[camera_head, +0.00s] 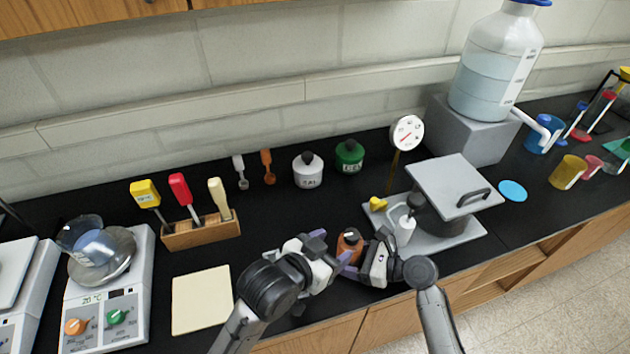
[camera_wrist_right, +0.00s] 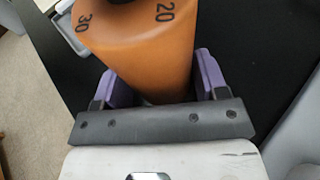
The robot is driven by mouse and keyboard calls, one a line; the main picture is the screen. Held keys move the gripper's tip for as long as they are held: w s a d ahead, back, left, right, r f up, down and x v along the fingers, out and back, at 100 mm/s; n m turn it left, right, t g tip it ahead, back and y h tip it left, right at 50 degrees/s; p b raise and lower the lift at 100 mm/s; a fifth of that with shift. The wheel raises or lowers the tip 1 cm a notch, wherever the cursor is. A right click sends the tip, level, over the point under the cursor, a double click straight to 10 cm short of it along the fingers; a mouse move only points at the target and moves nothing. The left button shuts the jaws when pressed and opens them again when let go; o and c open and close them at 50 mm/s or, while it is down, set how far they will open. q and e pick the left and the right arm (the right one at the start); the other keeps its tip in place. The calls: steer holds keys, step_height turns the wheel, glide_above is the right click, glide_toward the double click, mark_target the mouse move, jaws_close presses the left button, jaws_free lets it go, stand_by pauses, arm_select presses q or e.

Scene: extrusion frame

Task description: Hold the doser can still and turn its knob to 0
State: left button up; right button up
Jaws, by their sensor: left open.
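The doser can (camera_head: 349,246) is a small orange can with a dark top, standing at the front of the black counter between my two grippers. In the right wrist view the can (camera_wrist_right: 145,55) shows the black numbers 30 and 20 near its dark knob (camera_wrist_right: 122,2); the knob is cut off by the frame edge, so its setting is hidden. My right gripper (camera_wrist_right: 160,85) has its purple fingers against both sides of the can. My left gripper (camera_head: 328,250) is open, close beside the can on its left.
A cream board (camera_head: 201,300) and a wooden tool block (camera_head: 203,233) lie to the left. White (camera_head: 307,172) and green (camera_head: 349,157) cans stand behind. The counter's middle is clear.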

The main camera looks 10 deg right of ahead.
steer(key=o, duration=0.4)
steer(key=shift+o, duration=0.2)
